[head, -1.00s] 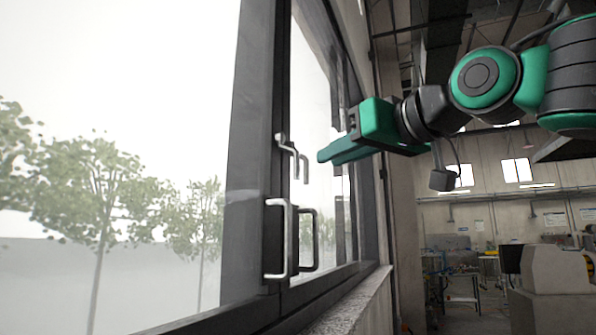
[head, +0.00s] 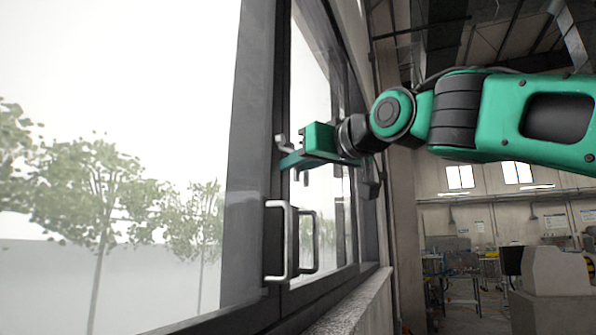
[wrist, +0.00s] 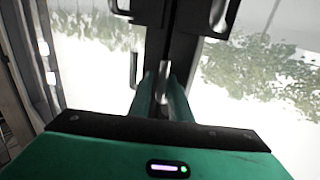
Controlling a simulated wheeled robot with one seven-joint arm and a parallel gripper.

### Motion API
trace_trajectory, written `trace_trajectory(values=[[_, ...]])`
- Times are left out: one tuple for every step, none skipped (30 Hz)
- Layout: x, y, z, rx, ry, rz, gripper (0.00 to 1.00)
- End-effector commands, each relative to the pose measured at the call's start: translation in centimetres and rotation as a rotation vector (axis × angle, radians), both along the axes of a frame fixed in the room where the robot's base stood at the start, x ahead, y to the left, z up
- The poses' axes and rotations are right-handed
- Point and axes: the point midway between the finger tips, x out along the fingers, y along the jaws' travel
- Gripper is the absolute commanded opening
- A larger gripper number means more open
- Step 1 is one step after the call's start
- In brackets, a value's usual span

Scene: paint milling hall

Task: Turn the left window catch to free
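The window catch (head: 281,141) is a small bent silver lever on the dark frame where the two panes meet. In the head view my gripper (head: 290,161) hides most of it; only its upper end shows, with a short grey piece below the fingers. In the wrist view my two green fingers (wrist: 163,92) stand apart, one on each side of a pale grey upright piece (wrist: 163,72), seemingly the catch. A narrow gap shows between the fingers. I cannot tell whether they touch it.
Below the catch, a silver pull handle (head: 279,240) and a second handle (head: 308,240) stand out from the frame. The stone sill (head: 355,305) runs beneath. Free room lies right of the window, towards the hall's machines (head: 548,285).

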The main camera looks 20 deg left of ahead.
Motion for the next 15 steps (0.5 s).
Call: trace_trajectory(values=[[0.03,0.04,0.02,0.0,0.0,0.0,0.18],[0.04,0.06,0.02,0.0,0.0,0.0,0.18],[0.04,0.06,0.02,0.0,0.0,0.0,0.18],[0.05,0.05,0.02,0.0,0.0,0.0,0.18],[0.05,0.05,0.01,0.0,0.0,0.0,0.18],[0.04,0.04,0.01,0.0,0.0,0.0,0.18],[0.05,0.05,0.01,0.0,0.0,0.0,0.18],[0.04,0.04,0.01,0.0,0.0,0.0,0.15],[0.04,0.04,0.0,0.0,0.0,0.0,0.06],[0.05,0.03,0.01,0.0,0.0,0.0,0.0],[0.06,0.03,0.0,0.0,0.0,0.0,0.0],[0.07,0.01,0.0,0.0,0.0,-0.001,0.0],[0.09,0.0,0.0,0.0,0.0,-0.001,0.0],[0.09,-0.01,0.0,0.0,0.0,-0.001,0.0],[0.13,0.44,-0.01,0.0,0.0,-0.002,0.0]])
